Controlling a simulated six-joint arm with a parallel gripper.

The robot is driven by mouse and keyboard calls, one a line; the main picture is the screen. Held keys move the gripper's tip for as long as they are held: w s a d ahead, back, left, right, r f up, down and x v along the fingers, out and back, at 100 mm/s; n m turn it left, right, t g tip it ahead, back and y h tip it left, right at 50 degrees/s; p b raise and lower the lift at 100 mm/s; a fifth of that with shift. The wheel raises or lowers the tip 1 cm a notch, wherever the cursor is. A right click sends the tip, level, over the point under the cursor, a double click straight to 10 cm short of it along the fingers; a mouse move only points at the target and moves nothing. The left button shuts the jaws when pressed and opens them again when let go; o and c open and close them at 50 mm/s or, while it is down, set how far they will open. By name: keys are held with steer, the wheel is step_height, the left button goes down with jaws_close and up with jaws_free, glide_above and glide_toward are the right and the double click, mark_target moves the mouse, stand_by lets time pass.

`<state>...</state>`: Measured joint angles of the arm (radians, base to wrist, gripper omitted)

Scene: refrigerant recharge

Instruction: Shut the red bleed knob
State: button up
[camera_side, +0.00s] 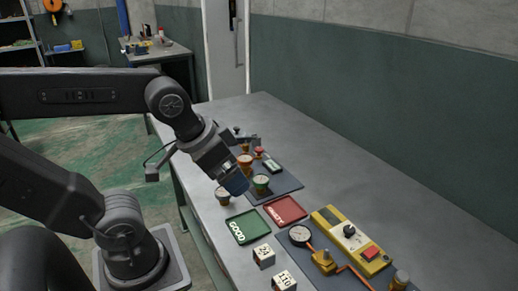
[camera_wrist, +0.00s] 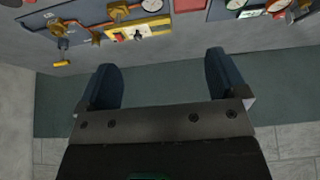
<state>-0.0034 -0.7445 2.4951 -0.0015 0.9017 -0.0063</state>
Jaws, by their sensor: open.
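A small red knob (camera_side: 259,150) stands at the back of a dark mat (camera_side: 287,187) with gauges, beyond my gripper. I cannot tell for certain that it is the bleed knob. A red button (camera_side: 370,253) is on the yellow unit (camera_side: 349,236) at the front right; the unit also shows at the top of the wrist view (camera_wrist: 140,29). My gripper (camera_side: 237,185) is above the bench beside the gauge mat, and its blue fingers hide part of that area. In the wrist view my gripper (camera_wrist: 165,78) is open, with nothing between its fingers.
A green GOOD tray (camera_side: 247,226) and a red FAULTY tray (camera_side: 285,210) lie in front of the gauge mat. Two white number blocks (camera_side: 264,256) stand nearer. A gauge (camera_side: 300,235) and brass valve (camera_side: 323,261) are beside the yellow unit. The bench's right side is clear.

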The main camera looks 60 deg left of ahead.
steer(key=w+a+r+n, duration=0.1)
steer(key=w+n, duration=0.1)
steer(key=w, duration=0.1)
steer(key=w+a+r+n+g, duration=0.1)
steer(key=w+a+n, duration=0.1)
steer(key=w, duration=0.1)
steer(key=w+a+r+n, duration=0.1)
steer(key=w+a+n, duration=0.1)
steer(key=w, duration=0.1)
steer(key=shift+r+n, duration=0.15)
steer(key=shift+n, duration=0.15)
steer(key=c, duration=0.5)
steer(key=n+g+h, duration=0.1)
steer(key=n+h, duration=0.2)
steer(key=n, duration=1.7)
glide_above(259, 148)
steer(key=s+a, duration=0.4)
step_height(259, 148, down, 13)
steer(key=shift+c, duration=0.2)
steer(key=x, duration=1.2)
steer(key=shift+s+d+f, duration=0.15)
steer(key=shift+d+f, duration=0.1)
steer(key=shift+d, duration=0.2)
steer(key=shift+c, duration=0.3)
steer(key=c, duration=0.9)
